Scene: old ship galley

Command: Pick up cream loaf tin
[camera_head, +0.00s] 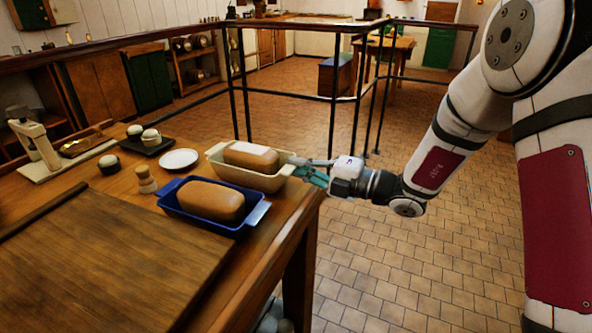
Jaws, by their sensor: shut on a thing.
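The cream loaf tin (262,180) stands upright near the right edge of the wooden table, with a brown loaf (245,157) in it. My gripper (305,168) reaches in from the right and is shut on the tin's right end, at its handle. The fingertips are small in the picture and partly merge with the tin's rim. I cannot tell whether the tin's base touches the table.
A blue loaf tin (207,225) with a loaf stands just in front of the cream tin. A white plate (179,159), a wooden peg-like item (146,182) and a large board (120,255) lie to the left. A dark railing (333,100) stands behind the table.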

